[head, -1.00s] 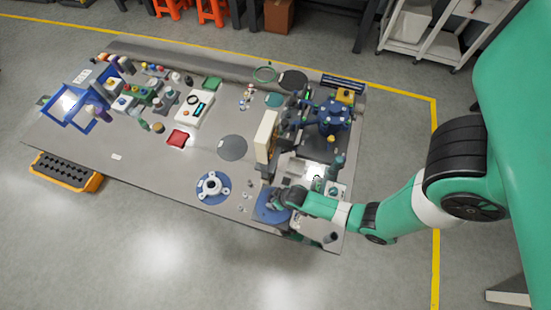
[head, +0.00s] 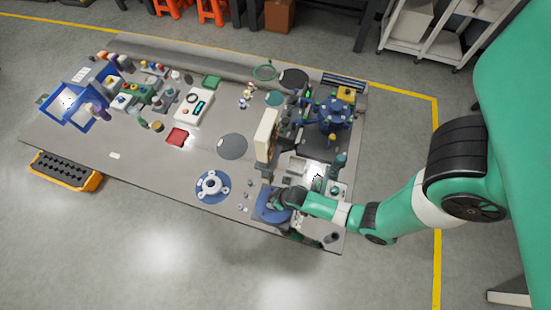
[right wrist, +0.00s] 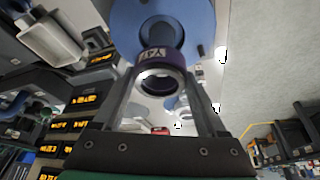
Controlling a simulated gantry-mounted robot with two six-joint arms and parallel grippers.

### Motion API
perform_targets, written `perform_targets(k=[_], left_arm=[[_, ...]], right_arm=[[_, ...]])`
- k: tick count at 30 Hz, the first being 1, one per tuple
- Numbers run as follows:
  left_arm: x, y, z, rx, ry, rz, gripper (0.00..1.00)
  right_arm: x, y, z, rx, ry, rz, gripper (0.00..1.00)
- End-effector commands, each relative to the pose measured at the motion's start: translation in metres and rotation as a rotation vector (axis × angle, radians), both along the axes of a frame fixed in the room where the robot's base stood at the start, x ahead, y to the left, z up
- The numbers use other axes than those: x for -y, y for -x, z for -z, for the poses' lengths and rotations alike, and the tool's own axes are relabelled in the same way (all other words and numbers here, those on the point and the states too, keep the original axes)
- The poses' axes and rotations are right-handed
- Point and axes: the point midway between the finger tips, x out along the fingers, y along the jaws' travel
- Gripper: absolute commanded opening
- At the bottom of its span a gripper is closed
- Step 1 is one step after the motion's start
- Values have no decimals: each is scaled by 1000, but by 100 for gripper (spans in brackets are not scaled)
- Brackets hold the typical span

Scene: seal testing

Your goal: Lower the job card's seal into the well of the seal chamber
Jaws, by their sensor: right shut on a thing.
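In the right wrist view, a dark purple ring-shaped seal (right wrist: 161,77) with a pale printed label sits between the fingers of my right gripper (right wrist: 170,92), which is shut on it. The label is too small to read surely. A large round blue body (right wrist: 200,22) with a darker round centre lies right behind the seal; I cannot tell whether they touch. In the head view, my right gripper (head: 280,199) is over this blue body (head: 266,211) at the table's front right, and the seal is hidden. I cannot tell for sure which part is the well. My left gripper is not in view.
A tall cream panel (head: 266,135) and a dark blue machine (head: 332,116) stand behind. A grey disc (head: 232,147) and red tray (head: 178,137) lie farther left. The front-left table is mostly clear.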

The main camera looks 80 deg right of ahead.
Motion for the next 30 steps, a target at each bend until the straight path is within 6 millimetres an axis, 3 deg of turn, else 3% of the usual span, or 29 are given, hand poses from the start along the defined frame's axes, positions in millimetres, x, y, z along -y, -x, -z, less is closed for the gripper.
perform_targets(k=[15,30], left_arm=[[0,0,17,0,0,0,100],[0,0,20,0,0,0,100]], right_arm=[[0,-1,20,1,0,0,5],[0,0,22,1,0,0,5]])
